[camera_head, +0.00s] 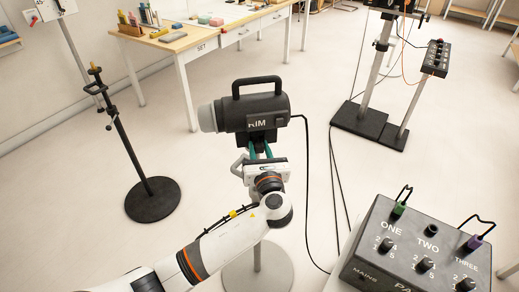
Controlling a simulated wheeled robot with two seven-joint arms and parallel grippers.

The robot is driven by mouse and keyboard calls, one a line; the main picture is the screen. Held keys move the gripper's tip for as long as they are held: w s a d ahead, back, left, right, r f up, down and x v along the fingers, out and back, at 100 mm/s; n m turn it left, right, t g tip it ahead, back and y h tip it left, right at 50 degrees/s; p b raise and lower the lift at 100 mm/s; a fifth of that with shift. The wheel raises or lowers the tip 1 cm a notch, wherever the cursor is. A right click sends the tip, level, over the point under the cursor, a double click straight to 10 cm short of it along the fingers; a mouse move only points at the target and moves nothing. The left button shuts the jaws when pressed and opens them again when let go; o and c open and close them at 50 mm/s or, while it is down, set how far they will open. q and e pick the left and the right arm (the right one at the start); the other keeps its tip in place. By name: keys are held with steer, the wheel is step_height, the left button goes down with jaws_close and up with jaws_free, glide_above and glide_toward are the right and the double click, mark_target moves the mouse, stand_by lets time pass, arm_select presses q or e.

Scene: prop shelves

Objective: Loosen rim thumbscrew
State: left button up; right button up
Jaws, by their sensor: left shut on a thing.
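The black rim lamp (254,106), marked RIM, has a top handle and a pale grey front end pointing left. It sits above a stand with a round grey base (258,272), partly hidden behind my left arm. My left gripper (261,146) is just under the lamp body, its teal fingers pointing up at the lamp's underside. The fingers are shut on a small part there, at the place of the rim thumbscrew. The thumbscrew itself is hidden by the fingers and cannot be made out. My right gripper is not in view.
A grey control box (415,250) with knobs and plugged cables stands at front right. A black cable (308,190) runs from the lamp to the floor. A black stand (152,198) is at left, another stand (372,125) at back right. A worktable (180,42) is behind.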

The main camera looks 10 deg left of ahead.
arm_select(q)
steer(key=n, duration=0.2)
steer(key=shift+f+n, duration=0.1)
steer(key=shift+n, duration=0.3)
steer(key=shift+n+b, duration=0.7)
steer(key=shift+n, duration=0.9)
steer(key=o, duration=1)
steer(key=b+v, duration=0.1)
steer(key=v, duration=1.1)
steer(key=shift+b, duration=0.4)
